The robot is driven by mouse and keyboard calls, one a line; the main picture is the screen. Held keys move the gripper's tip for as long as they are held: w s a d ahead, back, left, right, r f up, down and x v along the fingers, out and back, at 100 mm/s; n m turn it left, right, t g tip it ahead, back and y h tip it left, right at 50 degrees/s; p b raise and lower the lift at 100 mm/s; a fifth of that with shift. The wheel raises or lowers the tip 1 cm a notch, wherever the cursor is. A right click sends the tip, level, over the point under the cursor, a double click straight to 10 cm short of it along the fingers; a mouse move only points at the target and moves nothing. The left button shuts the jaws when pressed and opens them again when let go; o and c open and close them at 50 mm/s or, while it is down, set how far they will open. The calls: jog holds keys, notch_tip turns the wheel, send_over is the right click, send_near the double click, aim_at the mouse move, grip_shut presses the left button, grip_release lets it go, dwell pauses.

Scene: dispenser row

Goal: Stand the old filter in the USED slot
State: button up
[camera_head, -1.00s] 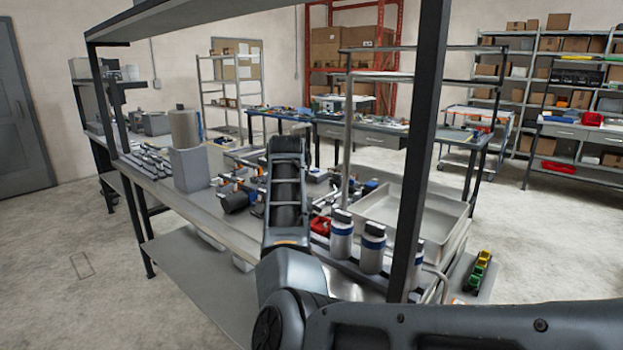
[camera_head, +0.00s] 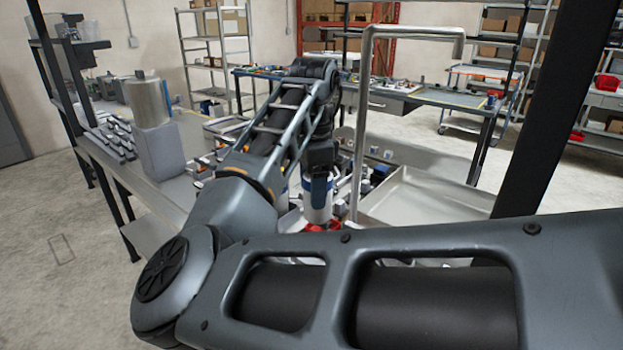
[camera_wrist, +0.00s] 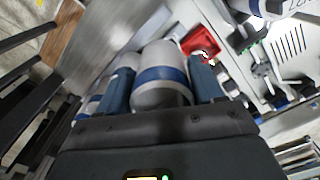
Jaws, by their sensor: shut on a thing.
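A white canister-shaped filter with a blue band (camera_wrist: 161,78) sits between the two blue fingers of my gripper (camera_wrist: 161,90) in the wrist view. My gripper is shut on it. In the head view my gripper (camera_head: 318,188) points down over the bench, with the white filter (camera_head: 317,211) showing below and around its fingers. I cannot make out any slot marked USED; my arm covers much of the bench front.
A red bin (camera_head: 320,227) is close by the held filter; it also shows in the wrist view (camera_wrist: 201,43). A bent grey pipe (camera_head: 360,130) and a dark post (camera_head: 553,110) stand to the right. A grey tray (camera_head: 430,200) looks empty. A tall cylinder on a grey block (camera_head: 163,150) stands left.

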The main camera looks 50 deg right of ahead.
jog(key=shift+f, duration=0.7)
notch_tip(320, 180, down, 4)
jog(key=b, duration=0.3)
jog(key=shift+b, duration=0.3)
jog(key=shift+w+a, duration=0.1)
jog(key=shift+a, duration=0.05)
jog(key=shift+f, duration=0.2)
jog(key=shift+f+b, duration=1)
jog(key=shift+f, duration=1.25)
jog(key=o, duration=1.3)
jog(key=shift+r, duration=0.1)
notch_tip(320, 180, up, 8)
jog(key=shift+f, duration=0.2)
